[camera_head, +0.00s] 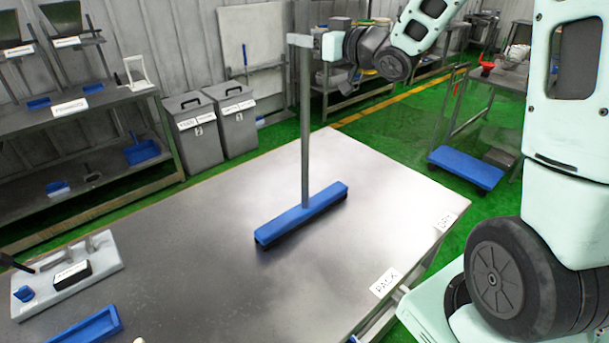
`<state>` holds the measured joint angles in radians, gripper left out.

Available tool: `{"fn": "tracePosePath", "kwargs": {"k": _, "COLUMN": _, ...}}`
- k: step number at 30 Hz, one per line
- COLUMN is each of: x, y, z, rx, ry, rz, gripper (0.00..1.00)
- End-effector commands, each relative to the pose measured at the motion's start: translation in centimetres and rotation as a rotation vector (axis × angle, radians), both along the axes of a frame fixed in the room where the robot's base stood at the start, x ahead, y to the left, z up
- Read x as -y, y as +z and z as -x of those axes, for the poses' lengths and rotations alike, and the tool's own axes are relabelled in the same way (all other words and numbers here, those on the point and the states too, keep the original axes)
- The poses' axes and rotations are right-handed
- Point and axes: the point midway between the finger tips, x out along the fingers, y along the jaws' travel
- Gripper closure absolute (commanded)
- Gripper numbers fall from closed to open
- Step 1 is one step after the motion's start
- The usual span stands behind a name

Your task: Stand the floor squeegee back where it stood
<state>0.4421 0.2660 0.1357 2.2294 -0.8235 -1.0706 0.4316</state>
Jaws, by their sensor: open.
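The floor squeegee stands upright on the grey metal table (180,240). Its blue head (302,214) rests on the tabletop near the middle, and its grey pole (305,130) rises straight up to a short crosspiece (299,40) at the top. My gripper (317,43) is at the top of the pole, just right of it, reaching in from the upper right. It is open. The fingertips are small in view, and I cannot tell whether they touch the pole or stand slightly apart from it.
A white tray (100,276) with tools and a blue tray (85,332) lie at the table's left end. Labels "PACK" (385,282) and "LIFT" (445,221) mark its right edge. The tabletop around the squeegee head is clear. Grey bins (196,138) stand behind.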

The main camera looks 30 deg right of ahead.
Motion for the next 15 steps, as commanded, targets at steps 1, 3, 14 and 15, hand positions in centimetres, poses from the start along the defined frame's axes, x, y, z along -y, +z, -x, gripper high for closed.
{"fn": "tracePosePath", "kwargs": {"k": 1, "x": -0.23, "y": 0.11, "z": -0.41, "rx": -0.002, "ry": 0.002, "rz": 0.0, "gripper": 0.54}}
{"fn": "tracePosePath", "kwargs": {"k": 3, "x": -0.36, "y": -0.02, "z": -0.7, "rx": -0.003, "ry": 0.001, "rz": -0.001, "gripper": 0.54}}
{"fn": "tracePosePath", "kwargs": {"k": 14, "x": -0.34, "y": -0.1, "z": -0.73, "rx": -0.001, "ry": 0.0, "rz": 0.0, "gripper": 0.93}}
{"fn": "tracePosePath", "kwargs": {"k": 15, "x": -0.34, "y": -0.1, "z": -0.73, "rx": -0.001, "ry": 0.0, "rz": 0.0, "gripper": 1.0}}
